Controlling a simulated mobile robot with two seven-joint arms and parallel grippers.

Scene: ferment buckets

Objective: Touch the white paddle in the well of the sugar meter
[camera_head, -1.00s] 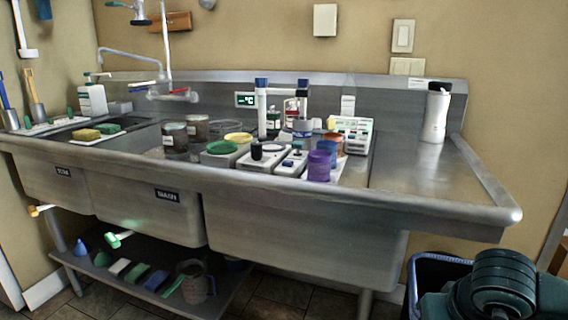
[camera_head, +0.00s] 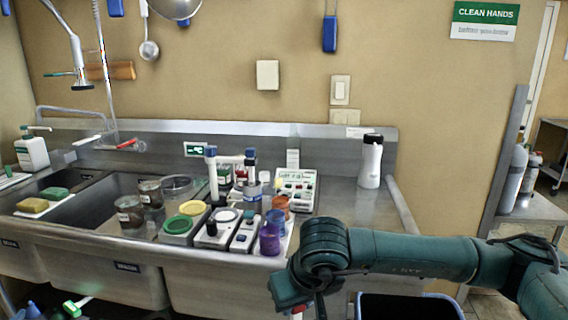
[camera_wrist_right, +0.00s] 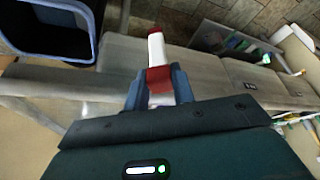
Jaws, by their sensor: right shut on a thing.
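My right gripper (camera_head: 298,308) hangs in front of the sink's front edge, low in the head view. In the right wrist view the gripper (camera_wrist_right: 159,88) is shut on a white paddle (camera_wrist_right: 157,50) with a red band (camera_wrist_right: 159,79); the paddle sticks out past the fingers. A small white device (camera_head: 243,232) with a dark front part stands near the counter's front edge, left of the purple cups; it looks like the sugar meter, but its well is too small to make out. The paddle is well apart from it. My left gripper is out of view.
Purple cups (camera_head: 270,239) stand right of the device, a white unit with a round plate (camera_head: 213,232) left of it. Green (camera_head: 177,225) and yellow (camera_head: 192,208) round pieces lie further left. A blue-rimmed bin (camera_wrist_right: 88,12) stands below. The right drainboard (camera_head: 345,205) is mostly clear.

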